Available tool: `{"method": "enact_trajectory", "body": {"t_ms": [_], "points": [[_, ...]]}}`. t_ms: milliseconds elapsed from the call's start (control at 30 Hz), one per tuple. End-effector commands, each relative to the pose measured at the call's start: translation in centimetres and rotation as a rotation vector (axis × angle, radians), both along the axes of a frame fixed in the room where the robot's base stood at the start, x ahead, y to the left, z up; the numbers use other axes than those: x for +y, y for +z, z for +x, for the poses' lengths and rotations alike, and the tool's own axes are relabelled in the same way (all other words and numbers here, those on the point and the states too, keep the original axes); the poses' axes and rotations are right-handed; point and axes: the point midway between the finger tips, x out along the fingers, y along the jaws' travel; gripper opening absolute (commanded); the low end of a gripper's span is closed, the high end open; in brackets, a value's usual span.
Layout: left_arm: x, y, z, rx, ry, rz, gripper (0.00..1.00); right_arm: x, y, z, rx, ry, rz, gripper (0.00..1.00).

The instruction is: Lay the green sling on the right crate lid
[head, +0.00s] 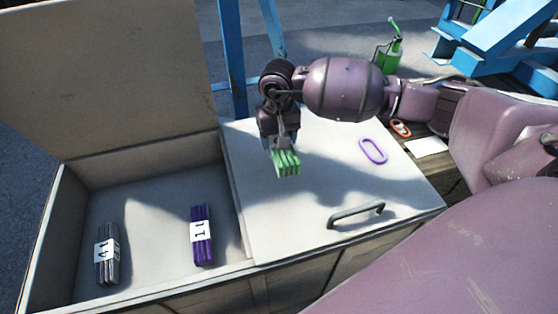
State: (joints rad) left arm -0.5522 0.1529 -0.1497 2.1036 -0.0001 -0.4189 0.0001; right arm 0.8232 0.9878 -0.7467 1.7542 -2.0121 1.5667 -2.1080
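The green sling (286,163) is a folded bundle with a pale label, in the middle of the head view. My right gripper (279,146) comes down over its upper end and appears shut on it. The sling is over the left rear part of the right crate lid (290,222). I cannot tell whether its lower end touches the lid. The right crate lid is closed, pale, and has a dark handle (356,215) near its front edge. My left gripper is not in view.
The left crate compartment is open, its lid (105,75) raised. Inside lie a grey sling (107,255) and a purple sling (202,236). A purple ring (373,151) lies on the right lid. Beyond are an orange link (400,128), a white sheet (427,147) and a green oil can (391,55).

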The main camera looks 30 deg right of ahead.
Motion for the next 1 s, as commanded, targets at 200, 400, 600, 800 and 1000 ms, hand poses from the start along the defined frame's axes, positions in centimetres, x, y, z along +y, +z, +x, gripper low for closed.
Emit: {"method": "enact_trajectory", "body": {"t_ms": [200, 400, 600, 800, 1000], "points": [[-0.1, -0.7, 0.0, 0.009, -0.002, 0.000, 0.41, 0.1, -4.0, 0.0, 0.002, -0.001, 0.001, 0.23], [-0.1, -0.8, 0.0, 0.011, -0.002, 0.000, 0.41, 0.0, -5.1, 0.1, -0.001, 0.000, 0.002, 0.23], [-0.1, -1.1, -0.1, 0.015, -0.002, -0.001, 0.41, 0.1, -6.9, 0.0, 0.001, -0.001, 0.001, 0.23], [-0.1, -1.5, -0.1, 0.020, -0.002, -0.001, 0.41, 0.1, -9.4, 0.0, 0.001, 0.000, 0.001, 0.23], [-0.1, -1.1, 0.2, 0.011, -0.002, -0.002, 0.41, 0.0, -9.3, 0.1, -0.003, 0.000, 0.000, 0.23]]}}
